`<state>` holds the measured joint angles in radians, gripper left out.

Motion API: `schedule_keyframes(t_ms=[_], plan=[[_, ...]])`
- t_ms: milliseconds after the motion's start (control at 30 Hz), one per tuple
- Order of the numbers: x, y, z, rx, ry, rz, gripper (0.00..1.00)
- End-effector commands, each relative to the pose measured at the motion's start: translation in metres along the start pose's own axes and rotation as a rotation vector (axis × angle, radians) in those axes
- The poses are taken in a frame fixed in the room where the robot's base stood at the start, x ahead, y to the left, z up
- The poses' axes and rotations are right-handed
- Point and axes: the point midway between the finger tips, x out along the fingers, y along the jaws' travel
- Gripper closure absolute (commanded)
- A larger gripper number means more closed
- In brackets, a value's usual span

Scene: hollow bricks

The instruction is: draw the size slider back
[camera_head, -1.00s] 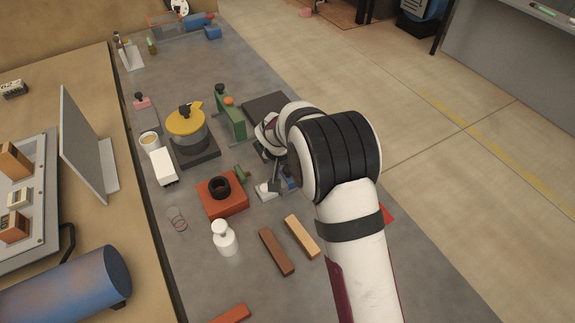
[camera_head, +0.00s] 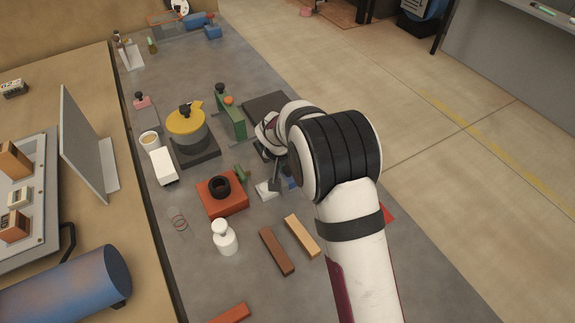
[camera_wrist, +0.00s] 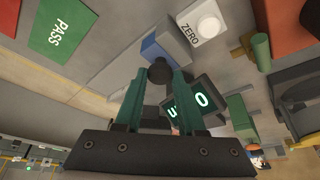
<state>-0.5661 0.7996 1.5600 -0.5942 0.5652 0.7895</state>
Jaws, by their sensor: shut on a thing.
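In the wrist view, my gripper (camera_wrist: 160,78) has its two teal fingers on either side of a dark round knob (camera_wrist: 159,70), shut on it. The knob seems to be the size slider's handle, but the fingers hide its lower part and the track. A blue and grey block (camera_wrist: 164,42) lies just beyond the knob. A white button pad marked ZERO (camera_wrist: 202,22) is beside that block. A dark display (camera_wrist: 196,98) with glowing characters is partly behind the right finger. In the head view, my arm hides most of the gripper; the white pad (camera_head: 267,190) shows below it.
In the head view, a red block with a black ring (camera_head: 222,197), a green stand (camera_head: 231,113) and a yellow-topped device (camera_head: 186,122) stand left of my arm. Brown bars (camera_head: 276,250) lie in front.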

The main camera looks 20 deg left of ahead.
Motion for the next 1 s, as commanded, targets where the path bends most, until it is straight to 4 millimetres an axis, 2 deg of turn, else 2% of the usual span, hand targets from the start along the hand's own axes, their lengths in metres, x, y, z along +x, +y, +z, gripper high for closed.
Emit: schedule_keyframes(t_ms=[767,867,1000], plan=[[-0.001,-0.002,0.000,-0.001,0.002,-0.003,1.00],[0.000,0.001,-0.003,0.000,0.002,-0.003,1.00],[0.006,0.015,-0.015,0.003,0.003,-0.001,1.00]])
